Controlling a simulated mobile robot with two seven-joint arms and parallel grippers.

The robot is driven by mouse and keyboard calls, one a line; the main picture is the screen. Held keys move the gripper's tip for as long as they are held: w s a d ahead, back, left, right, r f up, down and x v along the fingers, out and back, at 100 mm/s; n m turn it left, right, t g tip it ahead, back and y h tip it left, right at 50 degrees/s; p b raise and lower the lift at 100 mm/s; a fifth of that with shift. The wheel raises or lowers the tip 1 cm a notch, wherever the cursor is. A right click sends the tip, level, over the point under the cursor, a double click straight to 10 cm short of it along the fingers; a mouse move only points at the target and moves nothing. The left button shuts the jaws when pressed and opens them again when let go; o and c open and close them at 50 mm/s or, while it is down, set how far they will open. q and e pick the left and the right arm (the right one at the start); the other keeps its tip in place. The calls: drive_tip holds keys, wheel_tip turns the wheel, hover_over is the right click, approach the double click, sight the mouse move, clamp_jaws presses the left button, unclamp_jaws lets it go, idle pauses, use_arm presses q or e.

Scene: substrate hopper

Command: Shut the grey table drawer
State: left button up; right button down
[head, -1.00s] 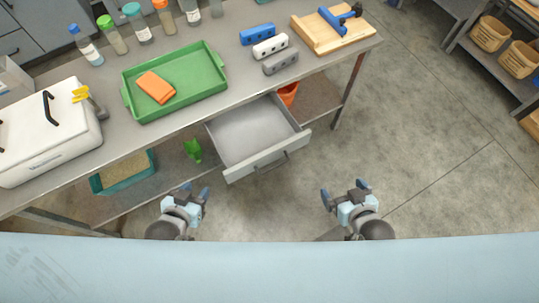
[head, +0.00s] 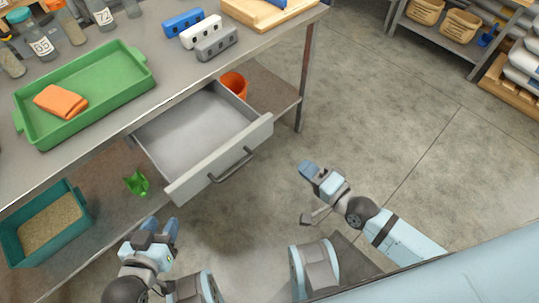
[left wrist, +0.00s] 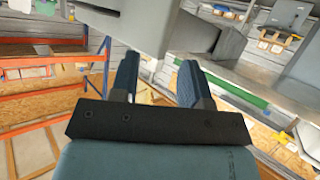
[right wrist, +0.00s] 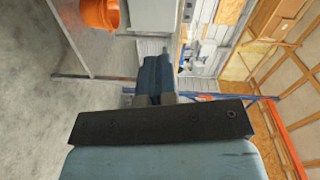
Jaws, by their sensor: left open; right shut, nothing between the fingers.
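The grey table drawer (head: 199,130) is pulled out from under the table top and is empty. Its pale front panel (head: 221,158) carries a dark bar handle (head: 232,165). My left gripper (head: 160,229) is open and empty, in front of and below the drawer's left corner, apart from it. My right gripper (head: 307,170) is shut and empty, to the right of the handle and apart from it. In the right wrist view its fingers (right wrist: 156,75) are together. In the left wrist view the fingers (left wrist: 157,75) stand apart.
The table top (head: 110,113) holds a green tray (head: 140,90) with an orange cloth (head: 60,101), bottles and several-holed blocks. Below are a teal bin (head: 12,243), a green item (head: 137,183) and an orange pot (head: 235,83). The floor (head: 400,130) to the right is clear.

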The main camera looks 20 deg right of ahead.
wheel_tip(320, 180, down, 2)
drive_tip(key=m+b, duration=0.2)
drive_tip(key=b, duration=0.2)
approach(264, 133)
drive_tip(key=shift+t, duration=0.3)
drive_tip(key=x, duration=0.6)
drive_tip(key=shift+s+a+f, duration=0.1)
drive_tip(key=shift+a+f, duration=0.05)
drive_tip(key=shift+f, duration=0.1)
drive_tip(key=shift+w+a+b, duration=0.3)
drive_tip(key=shift+w, duration=0.25)
use_arm(q)
drive_tip(key=d+r+t+h, duration=0.1)
drive_tip(key=w+d+r+t, duration=0.1)
drive_tip(key=shift+w+d+r+t+h, duration=0.2)
drive_tip(key=shift+w+d+t+h, duration=0.1)
drive_tip(key=shift+h, duration=0.1)
use_arm(e)
drive_tip(key=shift+w, duration=0.1)
